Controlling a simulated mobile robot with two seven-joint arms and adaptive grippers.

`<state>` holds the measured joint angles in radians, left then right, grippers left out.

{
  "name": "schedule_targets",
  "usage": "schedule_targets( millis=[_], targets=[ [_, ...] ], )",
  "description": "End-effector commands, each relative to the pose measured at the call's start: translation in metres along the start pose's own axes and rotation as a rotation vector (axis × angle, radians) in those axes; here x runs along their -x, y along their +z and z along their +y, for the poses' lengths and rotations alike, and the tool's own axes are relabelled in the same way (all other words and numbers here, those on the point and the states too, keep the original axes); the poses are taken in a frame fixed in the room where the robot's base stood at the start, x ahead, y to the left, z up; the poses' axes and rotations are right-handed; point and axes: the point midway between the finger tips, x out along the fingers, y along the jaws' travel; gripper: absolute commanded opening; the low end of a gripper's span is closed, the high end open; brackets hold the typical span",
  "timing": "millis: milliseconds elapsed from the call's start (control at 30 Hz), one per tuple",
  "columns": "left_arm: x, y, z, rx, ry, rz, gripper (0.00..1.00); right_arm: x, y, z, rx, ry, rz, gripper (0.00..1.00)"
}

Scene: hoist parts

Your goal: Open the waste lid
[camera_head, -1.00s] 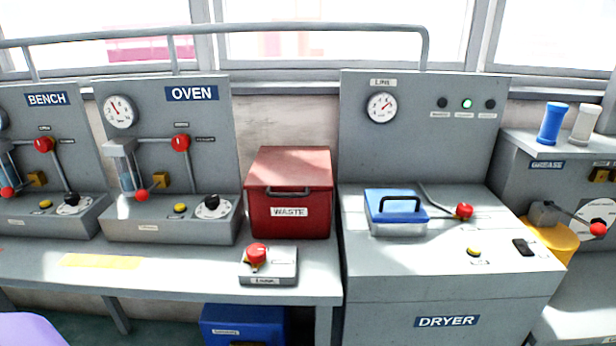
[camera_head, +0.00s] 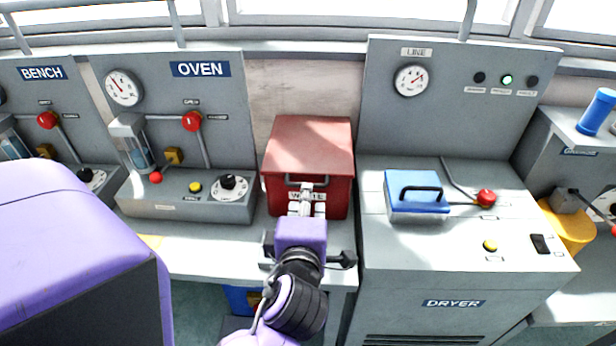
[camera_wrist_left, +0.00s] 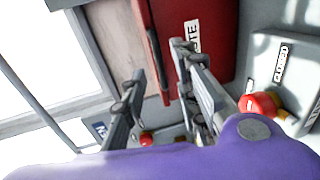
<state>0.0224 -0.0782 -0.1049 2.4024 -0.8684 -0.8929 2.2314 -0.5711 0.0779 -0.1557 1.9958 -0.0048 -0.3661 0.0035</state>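The red waste box (camera_head: 310,150) stands on the bench between the oven unit and the dryer, with its lid shut. A dark handle (camera_head: 293,181) runs across the upper front, and the white waste label below it is partly covered by my gripper. My left gripper (camera_head: 307,190) is in front of the box at handle height. In the left wrist view, its two fingers (camera_wrist_left: 160,62) are apart, and the handle (camera_wrist_left: 154,50) shows between the fingertips. I cannot tell whether they touch it. My right gripper is not in view.
A red knob (camera_wrist_left: 262,105) on a grey block with a "CLOSED" label sits close beside my gripper. The oven unit (camera_head: 175,120) is to the left. The dryer (camera_head: 450,265), with a blue-lidded box (camera_head: 414,188) on it, is to the right.

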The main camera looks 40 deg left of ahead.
Motion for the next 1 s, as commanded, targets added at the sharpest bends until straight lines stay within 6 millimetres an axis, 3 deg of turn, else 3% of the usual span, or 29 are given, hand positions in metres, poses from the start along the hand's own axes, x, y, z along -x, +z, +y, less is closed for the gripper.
schedule_targets(
  millis=[200,400,767,1000],
  targets=[
    [-0.037,0.000,0.005,-0.003,0.007,0.000,0.28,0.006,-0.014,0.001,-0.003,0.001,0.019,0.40],
    [-0.060,0.000,0.004,-0.002,0.004,-0.001,0.28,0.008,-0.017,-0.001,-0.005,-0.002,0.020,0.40],
    [-0.066,-0.001,0.001,-0.001,0.000,0.001,0.28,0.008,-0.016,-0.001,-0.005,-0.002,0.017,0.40],
    [-0.066,-0.001,0.001,-0.001,0.000,0.001,0.00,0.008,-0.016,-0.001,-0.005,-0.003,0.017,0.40]
  ],
)
